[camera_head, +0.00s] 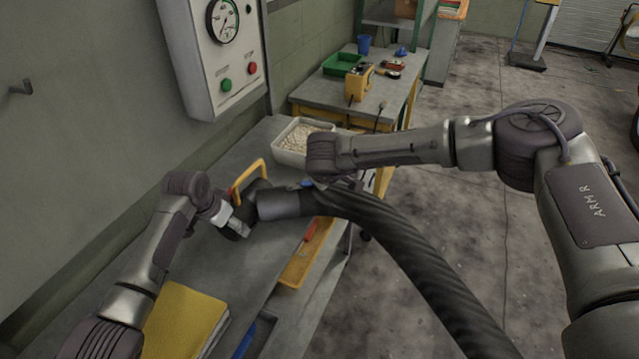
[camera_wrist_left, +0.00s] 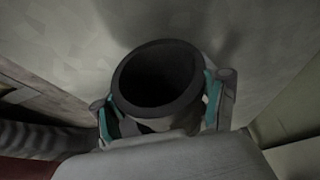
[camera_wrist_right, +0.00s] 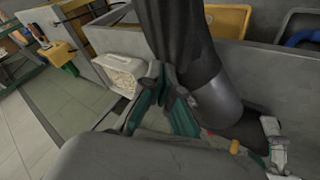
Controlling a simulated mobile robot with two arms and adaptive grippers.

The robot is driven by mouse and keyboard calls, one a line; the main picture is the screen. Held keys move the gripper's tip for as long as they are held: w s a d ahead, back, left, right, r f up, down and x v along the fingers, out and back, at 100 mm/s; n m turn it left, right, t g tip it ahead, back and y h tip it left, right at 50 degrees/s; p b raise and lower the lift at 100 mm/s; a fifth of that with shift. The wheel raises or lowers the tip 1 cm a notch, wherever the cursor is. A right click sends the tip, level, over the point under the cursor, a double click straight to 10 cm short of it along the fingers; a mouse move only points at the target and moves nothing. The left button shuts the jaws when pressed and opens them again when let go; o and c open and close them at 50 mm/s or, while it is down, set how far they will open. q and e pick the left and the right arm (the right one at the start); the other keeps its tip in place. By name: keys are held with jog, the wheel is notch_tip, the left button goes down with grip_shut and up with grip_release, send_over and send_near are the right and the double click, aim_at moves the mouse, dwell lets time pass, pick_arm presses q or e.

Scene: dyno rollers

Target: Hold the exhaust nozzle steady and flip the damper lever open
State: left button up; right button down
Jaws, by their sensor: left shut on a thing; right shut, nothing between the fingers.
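The exhaust nozzle is a grey cylinder (camera_head: 280,204) with a dark mouth end, on a thick black hose (camera_head: 420,262). My left gripper (camera_head: 236,222) is shut on the nozzle at its mouth end. In the left wrist view, its fingers (camera_wrist_left: 160,108) clasp both sides of the round opening (camera_wrist_left: 157,75). A yellow bar (camera_head: 248,176) stands up by the nozzle; I cannot tell for sure that it is the damper lever. My right gripper (camera_wrist_right: 162,78) is shut and empty beside the hose and the nozzle's rear (camera_wrist_right: 215,100); the head view hides its fingertips.
The grey bench (camera_head: 235,265) carries a yellow folder (camera_head: 185,322) and a white bin of small pieces (camera_head: 297,140). A yellow tray (camera_head: 303,262) sits at its front edge. A gauge panel (camera_head: 212,60) hangs on the wall. The floor to the right is mostly open.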

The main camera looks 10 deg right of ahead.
pick_arm(q)
jog(key=shift+r, duration=0.1)
pick_arm(e)
jog(key=s+d+r, duration=0.2)
jog(key=s+r, duration=0.1)
jog(key=r, duration=0.2)
jog(key=shift+d+r, duration=0.15)
jog(key=shift+d, duration=0.1)
pick_arm(q)
jog(key=o, duration=1.9)
jog(key=shift+c, duration=0.2)
